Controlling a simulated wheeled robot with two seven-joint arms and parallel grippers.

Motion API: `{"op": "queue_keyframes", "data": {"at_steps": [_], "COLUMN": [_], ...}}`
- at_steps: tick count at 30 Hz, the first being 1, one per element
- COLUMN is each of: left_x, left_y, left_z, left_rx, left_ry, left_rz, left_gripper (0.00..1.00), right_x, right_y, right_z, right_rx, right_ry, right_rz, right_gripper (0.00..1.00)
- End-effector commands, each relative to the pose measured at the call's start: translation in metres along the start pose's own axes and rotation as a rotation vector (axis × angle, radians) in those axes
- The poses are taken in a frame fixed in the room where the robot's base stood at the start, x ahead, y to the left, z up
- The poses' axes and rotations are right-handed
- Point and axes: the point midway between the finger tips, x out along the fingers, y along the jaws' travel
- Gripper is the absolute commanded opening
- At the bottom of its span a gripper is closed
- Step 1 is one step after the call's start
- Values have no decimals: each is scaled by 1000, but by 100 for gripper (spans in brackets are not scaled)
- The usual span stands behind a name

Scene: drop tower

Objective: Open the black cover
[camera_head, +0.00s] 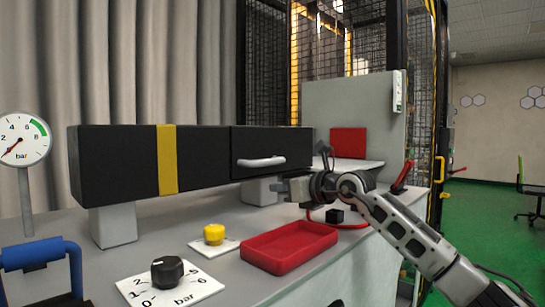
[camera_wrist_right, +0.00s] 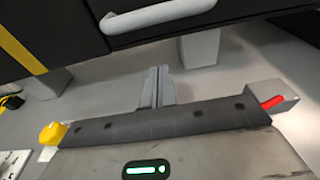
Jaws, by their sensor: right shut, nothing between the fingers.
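The black cover (camera_head: 273,150) is the right section of a long black housing, right of a yellow stripe. It lies flush with the rest and looks closed. A white bar handle (camera_head: 261,162) is on its front face. The handle also shows at the top of the right wrist view (camera_wrist_right: 160,16). My right gripper (camera_head: 281,188) is just below and right of the handle, apart from it. In the wrist view its fingers (camera_wrist_right: 155,85) are together and empty, pointing below the handle and the cover's lower edge. My left gripper is in neither view.
Below the housing on the grey bench are a red tray (camera_head: 288,247), a yellow button (camera_head: 214,233) and a black bar dial (camera_head: 167,271). A gauge (camera_head: 22,139) and a blue bar (camera_head: 40,253) stand at left. A mesh cage (camera_head: 335,45) rises behind.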

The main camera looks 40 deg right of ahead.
Motion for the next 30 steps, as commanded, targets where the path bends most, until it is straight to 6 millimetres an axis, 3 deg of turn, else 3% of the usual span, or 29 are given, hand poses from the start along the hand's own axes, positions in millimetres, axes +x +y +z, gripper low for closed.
{"op": "queue_keyframes", "data": {"at_steps": [1, 5, 7, 13, 30], "left_x": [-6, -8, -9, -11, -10], "left_y": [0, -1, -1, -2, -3], "left_z": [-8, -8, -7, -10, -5], "left_rx": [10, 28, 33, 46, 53], "left_ry": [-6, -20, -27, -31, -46], "left_rz": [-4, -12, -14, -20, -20], "left_gripper": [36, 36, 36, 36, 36], "right_x": [12, 38, 29, 22, 19], "right_y": [3, 3, 1, 1, 1], "right_z": [8, 5, 18, 34, 40], "right_rx": [6, 4, -4, -2, -2], "right_ry": [-3, -2, -3, 1, 1], "right_rz": [7, 5, 0, 1, 1], "right_gripper": [0, 0, 0, 0, 0]}}
